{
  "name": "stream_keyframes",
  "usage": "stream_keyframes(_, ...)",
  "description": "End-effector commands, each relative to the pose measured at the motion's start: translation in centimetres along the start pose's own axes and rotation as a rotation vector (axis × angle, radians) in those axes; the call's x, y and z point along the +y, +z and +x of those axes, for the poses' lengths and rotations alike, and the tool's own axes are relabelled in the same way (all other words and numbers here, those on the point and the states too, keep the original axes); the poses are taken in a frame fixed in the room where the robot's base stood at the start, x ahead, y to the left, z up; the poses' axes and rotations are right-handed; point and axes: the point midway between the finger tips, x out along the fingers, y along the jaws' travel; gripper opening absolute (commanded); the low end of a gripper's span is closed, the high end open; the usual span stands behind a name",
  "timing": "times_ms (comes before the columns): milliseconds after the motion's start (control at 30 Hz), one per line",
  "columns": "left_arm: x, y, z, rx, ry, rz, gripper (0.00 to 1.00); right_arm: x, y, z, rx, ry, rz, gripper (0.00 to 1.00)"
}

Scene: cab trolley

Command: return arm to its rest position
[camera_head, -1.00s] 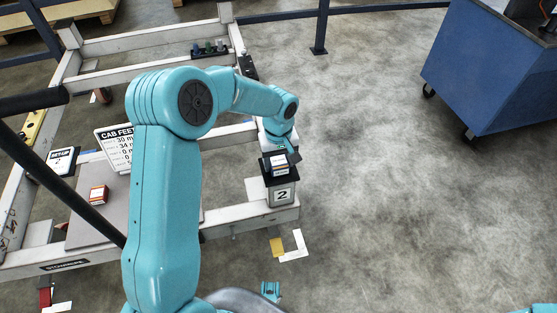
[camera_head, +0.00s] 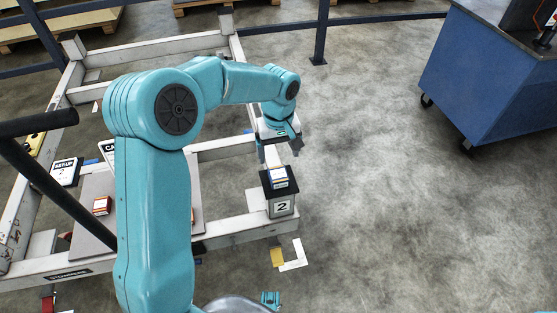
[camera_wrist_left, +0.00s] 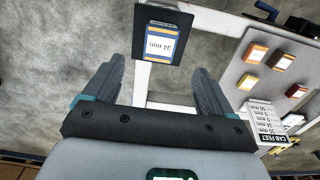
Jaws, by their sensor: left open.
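My left arm comes in from the lower left in the head view. Its gripper (camera_head: 280,148) is open and empty, pointing down above and behind the post marked 2. A small white, blue and orange box (camera_head: 278,177) sits on the black pad (camera_head: 290,187) on top of that post, apart from the fingers. In the left wrist view the open fingers (camera_wrist_left: 158,66) show with nothing between them. The box (camera_wrist_left: 162,43), labelled 34 mm, lies on its black pad beyond the fingertips. My right gripper is not seen.
A white trolley frame (camera_head: 232,226) runs under the arm. A grey plate (camera_wrist_left: 237,72) holds several boxes and a CAB FEET sign (camera_wrist_left: 266,120). A SET-UP card (camera_head: 64,171) lies at left. A blue cabinet (camera_head: 490,85) stands at right; floor between is clear.

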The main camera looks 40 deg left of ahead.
Motion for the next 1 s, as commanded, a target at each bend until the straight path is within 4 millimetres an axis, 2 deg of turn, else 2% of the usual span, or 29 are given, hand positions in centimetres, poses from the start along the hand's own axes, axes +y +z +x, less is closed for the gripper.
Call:
stream_keyframes(33, 0.0, -0.1, -1.0, 0.002, 0.002, -0.001, 0.85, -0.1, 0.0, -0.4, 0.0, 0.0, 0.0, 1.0)
stream_keyframes(200, 0.0, 0.0, -2.1, 0.0, 0.001, -0.001, 0.85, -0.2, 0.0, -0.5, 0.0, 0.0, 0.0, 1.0)
stream_keyframes(1000, -0.2, 0.1, -2.2, 0.0, 0.001, -0.001, 0.85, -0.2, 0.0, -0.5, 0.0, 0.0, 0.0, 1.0)
